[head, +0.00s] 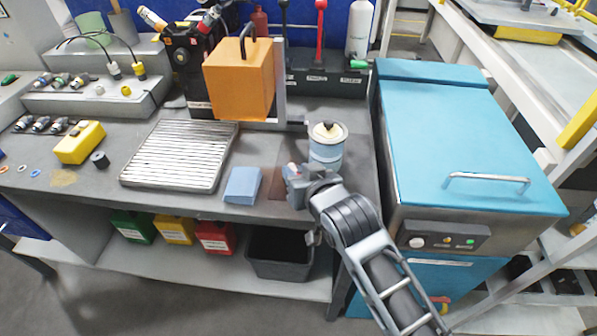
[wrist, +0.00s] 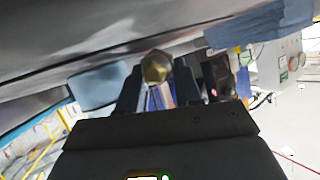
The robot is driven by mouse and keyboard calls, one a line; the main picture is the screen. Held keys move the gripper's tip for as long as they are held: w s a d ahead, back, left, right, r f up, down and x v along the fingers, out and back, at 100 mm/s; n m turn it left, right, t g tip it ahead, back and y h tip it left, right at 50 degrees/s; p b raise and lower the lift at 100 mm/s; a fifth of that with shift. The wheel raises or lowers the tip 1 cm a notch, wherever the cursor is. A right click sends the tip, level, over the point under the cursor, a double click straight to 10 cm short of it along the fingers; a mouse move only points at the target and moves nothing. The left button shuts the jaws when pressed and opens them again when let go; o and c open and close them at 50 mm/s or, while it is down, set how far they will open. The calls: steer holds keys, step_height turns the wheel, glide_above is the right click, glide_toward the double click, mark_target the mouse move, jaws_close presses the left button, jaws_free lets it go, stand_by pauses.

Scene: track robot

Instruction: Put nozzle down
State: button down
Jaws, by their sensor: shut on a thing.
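The nozzle (wrist: 156,68) shows in the wrist view as a brass hex-shaped end between my two dark fingers. My gripper (wrist: 158,85) is shut on it. In the head view my gripper (head: 291,174) is over the front part of the grey workbench (head: 330,190), just left of and in front of a round jar with a light lid (head: 327,145). The nozzle is too small and covered there to make out clearly. A brown-red mat (head: 272,191) lies beside and partly under my gripper. I cannot tell whether the nozzle touches the bench.
A blue block (head: 242,185) lies left of my gripper near the bench's front edge. A slatted metal tray (head: 180,155) is farther left. An orange box (head: 240,78) is behind. A blue-lidded machine (head: 460,140) stands at the right. A black bin (head: 279,252) sits below.

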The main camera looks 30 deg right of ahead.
steer(key=shift+f, duration=0.2)
steer(key=c, duration=0.8)
jaws_free()
steer(key=shift+r, duration=0.1)
steer(key=shift+o, duration=0.2)
steer(key=shift+r, duration=0.25)
steer(key=v, duration=1.2)
steer(key=shift+b, duration=0.45)
steer(key=shift+s+f, duration=0.1)
steer(key=shift+f, duration=0.05)
